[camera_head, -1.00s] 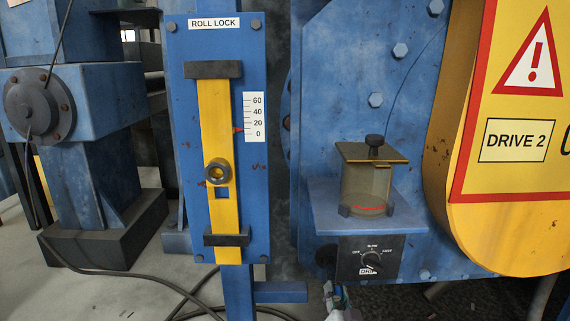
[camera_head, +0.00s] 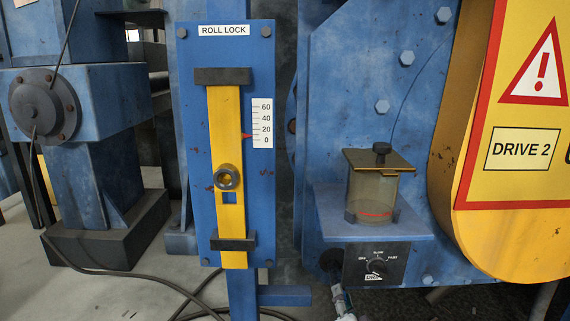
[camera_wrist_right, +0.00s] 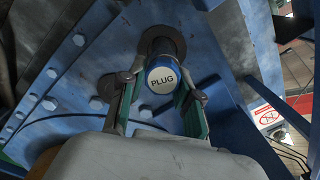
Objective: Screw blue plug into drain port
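The blue plug (camera_wrist_right: 162,76), with a white face marked "PLUG", shows in the right wrist view. Behind it is a dark round fitting (camera_wrist_right: 164,38) on the blue machine wall, apparently the drain port. The plug lines up with it and overlaps it; I cannot tell how deep it sits. In the head view only a small part of my right gripper (camera_head: 343,302) shows, low under the drip dial. My left gripper is not in view.
A drip oiler cup (camera_head: 372,192) stands on a blue shelf above a dial box (camera_head: 374,262). Left of it is the roll lock panel (camera_head: 200,130) with a yellow slide (camera_head: 228,130). A yellow guard (camera_head: 480,235) is at right. Cables (camera_head: 130,272) lie on the floor.

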